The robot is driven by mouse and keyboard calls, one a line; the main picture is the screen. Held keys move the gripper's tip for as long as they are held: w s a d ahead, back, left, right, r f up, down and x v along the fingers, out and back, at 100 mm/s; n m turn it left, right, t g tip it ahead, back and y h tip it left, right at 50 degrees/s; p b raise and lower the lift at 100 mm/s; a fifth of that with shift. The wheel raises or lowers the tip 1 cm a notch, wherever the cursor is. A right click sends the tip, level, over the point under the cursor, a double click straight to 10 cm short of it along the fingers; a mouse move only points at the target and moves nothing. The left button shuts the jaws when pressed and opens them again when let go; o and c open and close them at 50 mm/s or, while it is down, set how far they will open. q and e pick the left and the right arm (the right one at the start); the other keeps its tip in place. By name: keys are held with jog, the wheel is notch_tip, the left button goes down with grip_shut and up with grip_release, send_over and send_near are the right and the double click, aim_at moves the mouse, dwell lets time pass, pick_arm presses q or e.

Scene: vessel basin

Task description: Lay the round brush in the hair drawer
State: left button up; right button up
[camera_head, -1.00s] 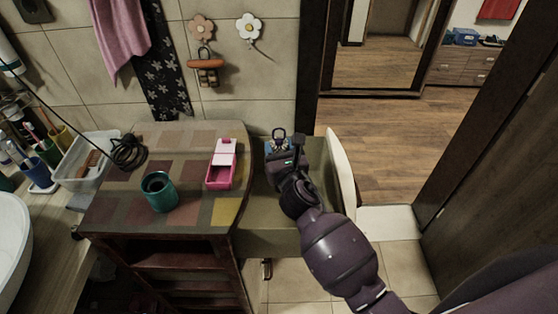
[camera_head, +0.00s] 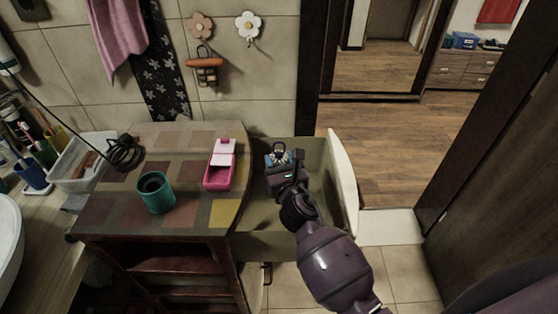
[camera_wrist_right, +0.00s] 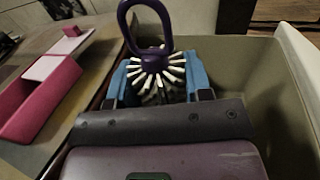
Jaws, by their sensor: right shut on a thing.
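The round brush has a purple looped handle and white bristles; it shows in the right wrist view (camera_wrist_right: 156,62) and small in the head view (camera_head: 279,146). My right gripper (camera_head: 279,160) is shut on it, with blue fingers on either side of the bristles in the wrist view (camera_wrist_right: 161,84). The handle loop points away from my wrist. The drawer (camera_head: 343,172) is pulled open at the right of the cabinet, with a cream front. The gripper and brush are over its far left part; my arm hides some of the inside. My left gripper is out of view.
The tiled cabinet top holds a pink box (camera_head: 220,172), a teal cup (camera_head: 156,193) and a coiled black cable (camera_head: 124,154). A white bin (camera_head: 82,163) stands farther left. The visible right part of the drawer's inside is bare.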

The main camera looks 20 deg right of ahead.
jog(key=shift+f, duration=0.1)
jog(key=o, duration=0.9)
jog(key=shift+r+p, duration=0.55)
jog(key=shift+r, duration=0.2)
jog(key=s, duration=1.2)
jog(key=shift+a+f+b, duration=0.15)
jog(key=shift+b, duration=0.15)
